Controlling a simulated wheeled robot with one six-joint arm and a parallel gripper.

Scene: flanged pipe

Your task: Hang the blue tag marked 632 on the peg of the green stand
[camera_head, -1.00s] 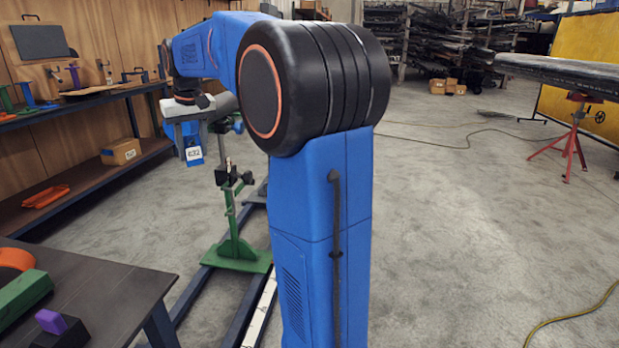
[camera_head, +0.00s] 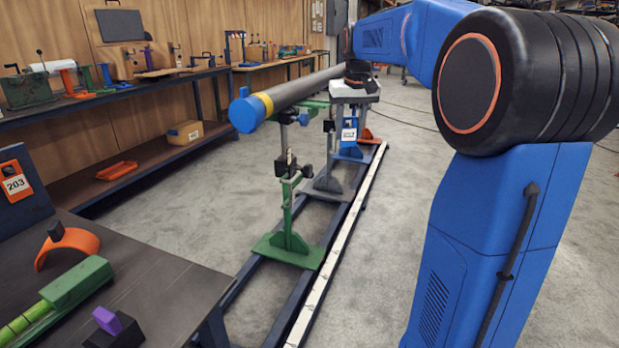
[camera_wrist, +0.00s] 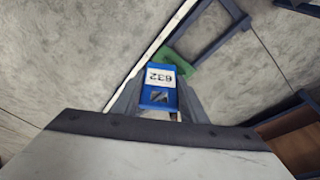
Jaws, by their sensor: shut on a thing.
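The blue tag (camera_head: 349,133), with a white label, hangs below my gripper (camera_head: 350,108). In the wrist view the tag (camera_wrist: 159,86) reads 632, upside down, and sits between my two grey fingers, which are shut on it. The green stand (camera_head: 289,215) is upright, left of the tag in the head view, with black knobs on its post and a flat green base. I cannot clearly make out its peg. A green piece (camera_wrist: 181,66), probably part of this stand, shows just beyond the tag in the wrist view.
A grey pipe with a blue end (camera_head: 249,112) lies across the stands, close left of my gripper. A grey stand and a blue stand are behind the green one. The dark table (camera_head: 150,275) holds an orange tag marked 203 (camera_head: 15,185). Open floor lies right of the white rail (camera_head: 337,239).

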